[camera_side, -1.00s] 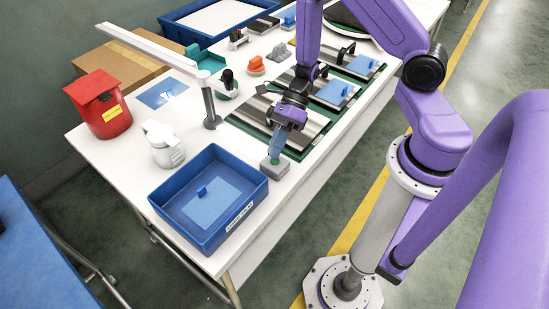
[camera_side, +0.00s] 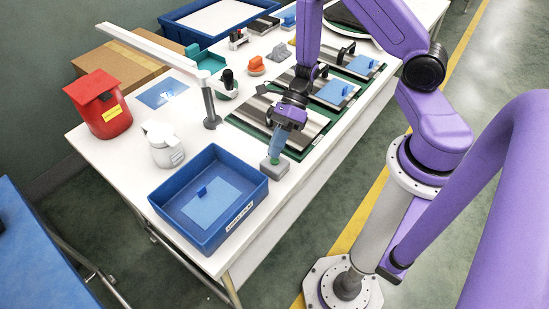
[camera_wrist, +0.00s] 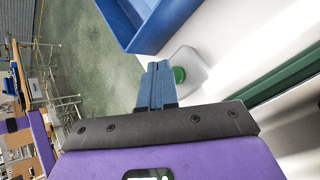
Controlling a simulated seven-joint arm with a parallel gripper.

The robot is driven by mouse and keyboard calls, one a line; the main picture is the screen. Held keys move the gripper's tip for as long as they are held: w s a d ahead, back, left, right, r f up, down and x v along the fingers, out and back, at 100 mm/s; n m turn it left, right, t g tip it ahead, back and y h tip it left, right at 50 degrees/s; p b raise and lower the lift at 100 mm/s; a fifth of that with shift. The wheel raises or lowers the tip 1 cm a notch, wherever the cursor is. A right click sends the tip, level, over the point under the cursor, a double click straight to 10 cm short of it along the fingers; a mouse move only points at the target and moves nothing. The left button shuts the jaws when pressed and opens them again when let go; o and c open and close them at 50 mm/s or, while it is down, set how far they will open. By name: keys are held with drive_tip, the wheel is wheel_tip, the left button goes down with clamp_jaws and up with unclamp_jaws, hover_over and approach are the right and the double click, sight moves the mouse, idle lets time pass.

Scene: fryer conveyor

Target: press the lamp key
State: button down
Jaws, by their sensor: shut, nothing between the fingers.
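The lamp key is a green round button (camera_wrist: 179,75) on a small grey box (camera_side: 275,170) at the table's front, right of the blue bin. My gripper (camera_side: 273,158) is shut and empty, pointing down with its blue fingertips at the button in the side view. In the wrist view, my fingertips (camera_wrist: 157,70) overlap the button's left part. I cannot tell whether they touch it. The lamp (camera_side: 209,105) has a grey post and a long white arm over a blue sheet (camera_side: 163,92).
A blue bin (camera_side: 233,212) stands close to the left of the key box. A white lidded jar (camera_side: 166,152) and a red container (camera_side: 104,112) are further left. Green-edged trays (camera_side: 308,124) lie behind the key, under my arm. The table's front edge is close by on the right.

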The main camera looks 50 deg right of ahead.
drive_tip(key=shift+f, duration=0.1)
idle(0.6)
drive_tip(key=shift+f, duration=0.35)
drive_tip(key=shift+f, duration=0.25)
idle(0.5)
drive_tip(key=shift+r, duration=0.7)
drive_tip(key=shift+r, duration=3)
drive_tip(key=shift+s, duration=0.1)
